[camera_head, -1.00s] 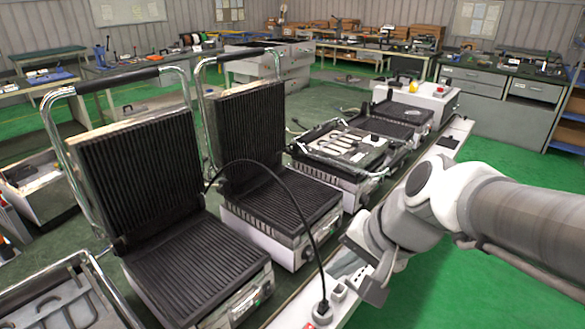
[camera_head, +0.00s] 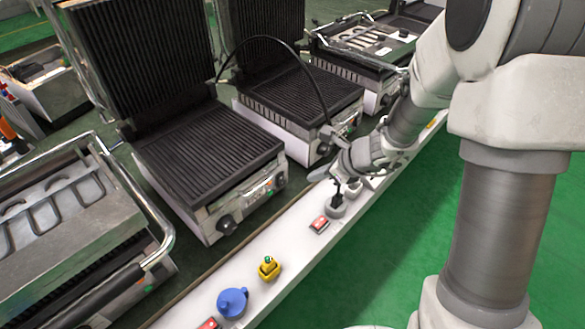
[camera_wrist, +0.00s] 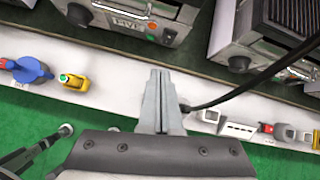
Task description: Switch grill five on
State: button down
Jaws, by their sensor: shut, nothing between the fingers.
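An open ribbed grill (camera_head: 215,150) stands in the middle, lid raised, with a front panel carrying a black knob (camera_head: 228,224) and small orange and green lights. Its panel (camera_wrist: 125,20) and knob (camera_wrist: 78,14) show at the top of the wrist view. A second open grill (camera_head: 305,95) is to its right; its knob (camera_wrist: 238,64) shows in the wrist view. No grill number is readable. My gripper (camera_wrist: 160,74) is shut and empty, over the white rail, apart from the panel. In the head view my gripper (camera_head: 318,174) is small and partly hidden by the wrist.
The white rail (camera_head: 290,240) carries a blue plug (camera_head: 232,302), a yellow plug (camera_head: 269,268), a red switch (camera_head: 319,223) and a grey plug (camera_head: 335,207). A black cable (camera_head: 262,38) arcs over the grills and passes close to my gripper (camera_wrist: 225,98). Green floor is clear at right.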

aim_at(281, 181)
jog(key=f, duration=0.1)
jog(key=f+m, duration=0.1)
jog(key=f, duration=0.1)
jog(key=f+m, duration=0.1)
jog(key=shift+w+d+f+b, duration=0.25)
jog(key=shift+w+b, duration=0.05)
jog(key=shift+w, duration=0.1)
jog(key=b+x, duration=0.3)
jog(key=x, duration=0.7)
jog(key=shift+f, duration=0.35)
jog(key=shift+w+a, duration=1.15)
jog(key=shift+a, duration=0.3)
